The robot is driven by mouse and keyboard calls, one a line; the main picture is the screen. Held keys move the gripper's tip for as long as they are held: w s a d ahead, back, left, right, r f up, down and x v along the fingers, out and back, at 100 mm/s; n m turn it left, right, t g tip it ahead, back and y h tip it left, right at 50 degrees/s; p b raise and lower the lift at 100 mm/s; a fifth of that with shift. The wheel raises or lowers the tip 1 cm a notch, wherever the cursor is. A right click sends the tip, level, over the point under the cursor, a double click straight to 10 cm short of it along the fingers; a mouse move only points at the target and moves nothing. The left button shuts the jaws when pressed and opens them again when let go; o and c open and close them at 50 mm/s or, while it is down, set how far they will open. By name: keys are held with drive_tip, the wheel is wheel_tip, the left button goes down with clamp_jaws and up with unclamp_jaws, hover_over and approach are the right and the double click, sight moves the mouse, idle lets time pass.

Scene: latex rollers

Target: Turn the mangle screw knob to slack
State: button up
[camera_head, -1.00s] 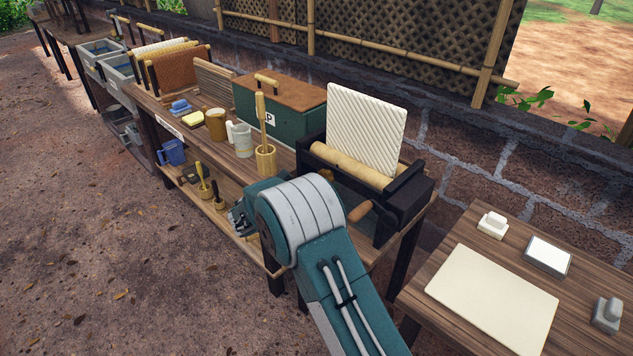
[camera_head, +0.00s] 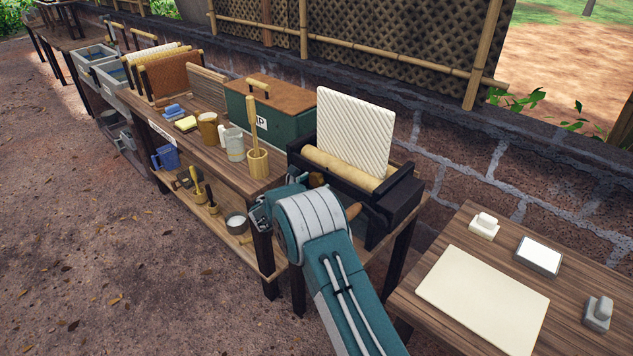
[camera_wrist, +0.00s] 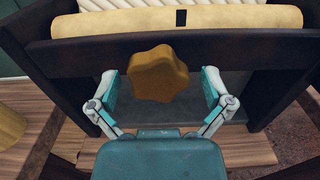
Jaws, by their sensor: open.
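The mangle (camera_head: 385,205) is a dark frame with a cream roller (camera_head: 340,168) and a white ribbed sheet (camera_head: 355,130) standing behind it. Its screw knob (camera_wrist: 158,73) is a brown-orange lobed knob on the front in the wrist view. My gripper (camera_wrist: 160,88) is open, with one finger to the left of the knob and one to the right. Gaps show between the fingers and the knob, and I cannot tell how deep the fingers reach. In the head view my arm mostly hides the gripper.
A wooden crank handle (camera_head: 353,211) sits right beside my arm. A green box (camera_head: 285,100), a wooden cup with a paddle (camera_head: 257,160) and mugs stand left on the bench. A side table (camera_head: 500,280) at right holds a cream sheet (camera_head: 482,297).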

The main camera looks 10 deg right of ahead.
drive_tip(key=c, duration=1.1)
drive_tip(key=shift+w, duration=0.1)
